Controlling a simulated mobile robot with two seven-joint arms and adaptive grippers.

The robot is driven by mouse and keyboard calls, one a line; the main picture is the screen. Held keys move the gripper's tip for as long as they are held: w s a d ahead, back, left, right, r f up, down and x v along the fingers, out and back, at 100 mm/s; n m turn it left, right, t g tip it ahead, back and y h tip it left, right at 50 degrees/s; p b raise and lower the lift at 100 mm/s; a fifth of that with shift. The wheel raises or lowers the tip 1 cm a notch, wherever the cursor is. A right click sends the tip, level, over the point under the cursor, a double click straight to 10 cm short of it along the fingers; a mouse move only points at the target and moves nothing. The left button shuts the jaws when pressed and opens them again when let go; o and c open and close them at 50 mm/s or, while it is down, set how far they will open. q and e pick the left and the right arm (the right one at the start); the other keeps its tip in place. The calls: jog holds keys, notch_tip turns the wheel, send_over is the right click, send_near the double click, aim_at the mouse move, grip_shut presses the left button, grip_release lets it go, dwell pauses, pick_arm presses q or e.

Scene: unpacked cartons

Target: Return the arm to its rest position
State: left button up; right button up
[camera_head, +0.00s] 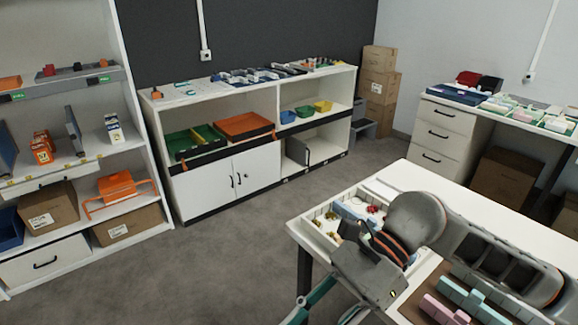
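My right arm comes in from the right over the white table (470,195). Its wrist and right gripper (352,232) are above the table's near left part, beside and partly over a shallow white compartment tray (308,237). The wrist hides part of this tray. The gripper's fingertips are small and dark against the tray's contents, so I cannot tell whether they are open or shut, or whether they hold anything.
Pink and teal blocks (466,296) lie on a brown board under my forearm. A low white cabinet (228,178) with bins stands across the floor, and an open shelf (125,190) is at left. The grey floor (235,250) between is clear. Drawers (443,140) stand at back right.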

jog(key=w+a+r+m+t+y, duration=0.55)
jog(key=r+m+y, duration=0.25)
jog(key=m+y, duration=0.5)
jog(key=w+d+f+m+t+h, duration=0.45)
jog(key=m+t, duration=0.35)
jog(key=m, duration=0.4)
jog(key=w+d+f+m+t+h, duration=0.35)
jog(key=w+f+m+t, duration=0.25)
jog(key=m+t, duration=0.45)
jog(key=s+d+f+m+g+h, duration=0.1)
jog(key=d+f+m+h, duration=0.3)
jog(key=f+m, duration=0.3)
jog(key=d+f+m+g+h, duration=0.1)
jog(key=d+f+m+h, duration=0.35)
jog(key=f, duration=0.35)
jog(key=s+d+f+m+g+h, duration=0.2)
jog(key=s+f, duration=0.4)
jog(key=f, duration=0.3)
jog(key=s+d+f+m+g+h, duration=0.2)
jog(key=s+d+f+m, duration=0.3)
jog(key=f, duration=0.4)
jog(key=shift+s+d+m+g, duration=0.2)
jog(key=shift+s+m+g, duration=0.4)
jog(key=shift+s, duration=0.55)
